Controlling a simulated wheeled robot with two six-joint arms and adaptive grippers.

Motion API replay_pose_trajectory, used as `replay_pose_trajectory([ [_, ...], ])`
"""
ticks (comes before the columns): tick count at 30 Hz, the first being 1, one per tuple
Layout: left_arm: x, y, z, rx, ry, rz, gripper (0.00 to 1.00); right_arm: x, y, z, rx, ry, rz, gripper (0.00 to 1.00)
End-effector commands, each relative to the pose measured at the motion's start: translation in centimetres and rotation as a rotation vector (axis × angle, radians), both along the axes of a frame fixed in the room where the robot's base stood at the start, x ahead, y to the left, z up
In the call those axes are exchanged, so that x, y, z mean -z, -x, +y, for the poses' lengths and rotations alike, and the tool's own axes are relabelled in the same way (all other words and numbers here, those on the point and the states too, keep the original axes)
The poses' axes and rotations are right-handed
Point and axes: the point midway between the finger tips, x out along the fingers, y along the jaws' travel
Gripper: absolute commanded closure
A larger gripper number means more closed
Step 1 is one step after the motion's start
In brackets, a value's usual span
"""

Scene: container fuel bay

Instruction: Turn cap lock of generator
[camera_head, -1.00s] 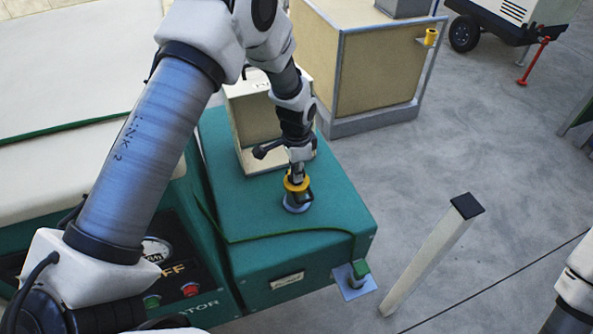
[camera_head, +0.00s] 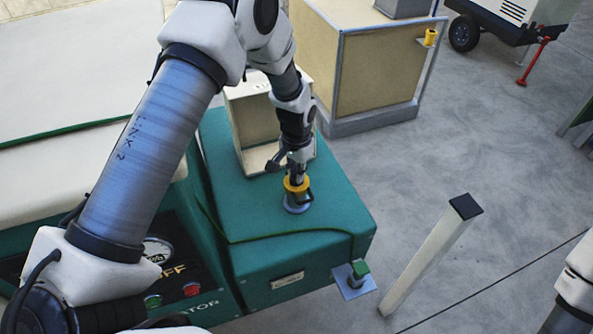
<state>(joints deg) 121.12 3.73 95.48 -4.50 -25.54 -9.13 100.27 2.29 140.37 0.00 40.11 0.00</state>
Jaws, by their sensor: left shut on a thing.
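The generator (camera_head: 290,260) is a green box with a control panel at its left. A yellow cap (camera_head: 290,188) sits on a round grey neck (camera_head: 297,208) on its top. My left gripper (camera_head: 297,182) comes down from above and is shut on the yellow cap; its fingers hide part of the cap. The cap still sits on the neck. My right gripper is out of view; only a piece of my right arm shows at the right edge.
An open cream box (camera_head: 243,112) stands on the generator just behind the cap. A pale post (camera_head: 432,255) stands at the right front. A beige cabinet (camera_head: 375,70) and a wheeled trailer (camera_head: 510,22) are behind. Grey floor between them is clear.

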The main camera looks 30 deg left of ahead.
Motion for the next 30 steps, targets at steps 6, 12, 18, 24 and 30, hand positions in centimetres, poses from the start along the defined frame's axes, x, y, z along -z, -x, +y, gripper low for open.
replay_pose_trajectory([
  [6, 0.26, 0.32, -0.03, -0.202, 0.000, 0.009, 1.00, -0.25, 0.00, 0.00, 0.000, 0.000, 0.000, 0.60],
  [12, 0.31, 0.36, -0.03, -0.392, -0.001, 0.011, 1.00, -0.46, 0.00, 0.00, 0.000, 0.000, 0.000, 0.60],
  [18, 0.34, 0.39, -0.03, -0.581, -0.001, 0.010, 1.00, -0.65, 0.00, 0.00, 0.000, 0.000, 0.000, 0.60],
  [24, 0.36, 0.40, -0.04, -0.759, -0.002, 0.011, 1.00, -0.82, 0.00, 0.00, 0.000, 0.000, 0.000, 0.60],
  [30, 0.38, 0.41, -0.04, -0.901, -0.002, 0.011, 1.00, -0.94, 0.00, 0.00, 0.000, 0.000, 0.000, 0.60],
])
